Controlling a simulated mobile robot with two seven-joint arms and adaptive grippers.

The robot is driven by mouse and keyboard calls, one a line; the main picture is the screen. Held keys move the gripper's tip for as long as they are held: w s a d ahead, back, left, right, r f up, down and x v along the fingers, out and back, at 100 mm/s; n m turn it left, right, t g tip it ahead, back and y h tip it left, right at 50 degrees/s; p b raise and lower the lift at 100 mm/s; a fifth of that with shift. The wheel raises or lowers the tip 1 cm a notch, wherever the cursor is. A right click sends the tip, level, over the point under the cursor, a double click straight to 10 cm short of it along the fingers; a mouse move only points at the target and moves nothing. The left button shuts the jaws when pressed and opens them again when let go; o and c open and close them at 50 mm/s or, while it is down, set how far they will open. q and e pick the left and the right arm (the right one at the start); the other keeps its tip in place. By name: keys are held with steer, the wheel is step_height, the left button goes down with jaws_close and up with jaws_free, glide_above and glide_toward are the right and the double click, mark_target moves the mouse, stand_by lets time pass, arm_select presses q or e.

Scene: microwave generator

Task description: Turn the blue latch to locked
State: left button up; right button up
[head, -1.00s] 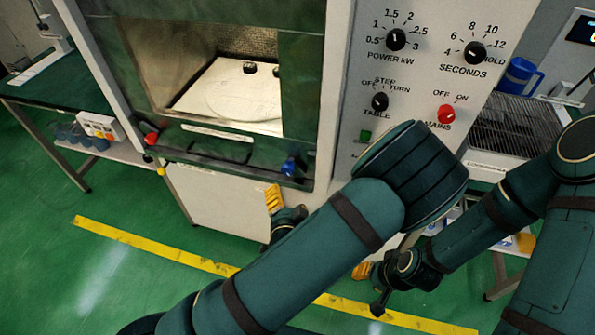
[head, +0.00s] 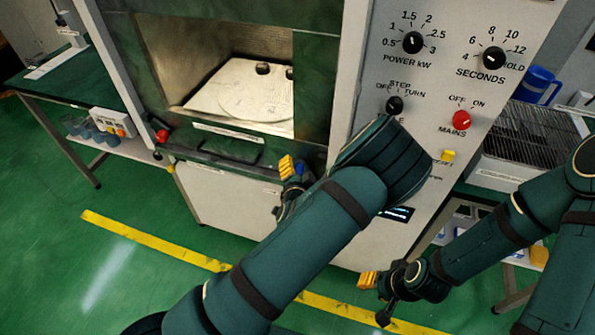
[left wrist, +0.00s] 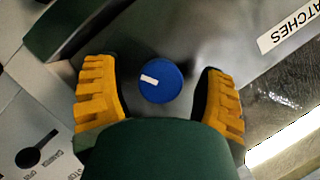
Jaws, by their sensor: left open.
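The blue latch (left wrist: 160,81) is a round knob on the dark door frame. Its white mark lies left of centre in the left wrist view. My left gripper (left wrist: 160,72) is open, with one yellow finger on each side of the knob and a gap on both sides. In the head view my left gripper (head: 289,167) is at the lower right corner of the microwave door, and only a bit of blue shows beside its yellow finger. My right gripper (head: 375,296) hangs low, in front of the cabinet, away from the latch; its opening is unclear.
A red knob (head: 162,136) is at the door's lower left corner. The control panel (head: 450,85) with dials and the red mains knob (head: 461,120) stands right of my left forearm. A label ending in "ATCHES" (left wrist: 289,29) is near the blue latch.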

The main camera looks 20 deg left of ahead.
arm_select(q)
steer(key=shift+w, duration=0.1)
steer(key=c, duration=1.2)
